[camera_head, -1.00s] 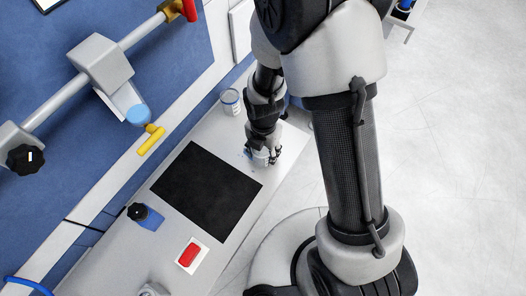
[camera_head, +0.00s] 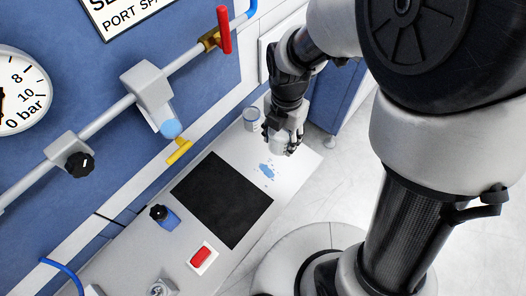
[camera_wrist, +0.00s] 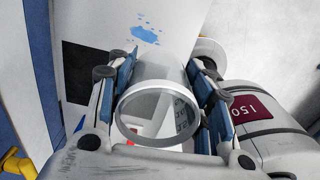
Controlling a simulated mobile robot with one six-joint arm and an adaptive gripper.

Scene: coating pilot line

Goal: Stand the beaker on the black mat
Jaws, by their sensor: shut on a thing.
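The beaker (camera_wrist: 158,105) is a clear cylinder with dark markings on its side. My gripper (camera_head: 280,138) is shut on the beaker's sides; in the wrist view its blue-padded fingers lie left and right of it and its round rim faces the camera. In the head view the beaker (camera_head: 277,146) is partly hidden by the fingers and appears held above the bench, beyond the black mat's upper right corner. The black mat (camera_head: 222,200) lies flat and bare on the bench; a dark part of it shows at the left of the wrist view (camera_wrist: 75,72).
A blue spill (camera_head: 267,170) lies on the light bench between mat and gripper. A clear container (camera_head: 252,118) stands behind the gripper. A blue block with a black knob (camera_head: 164,216) and a red button (camera_head: 202,255) flank the mat. A wall pipe (camera_head: 105,110) carries a yellow-handled valve.

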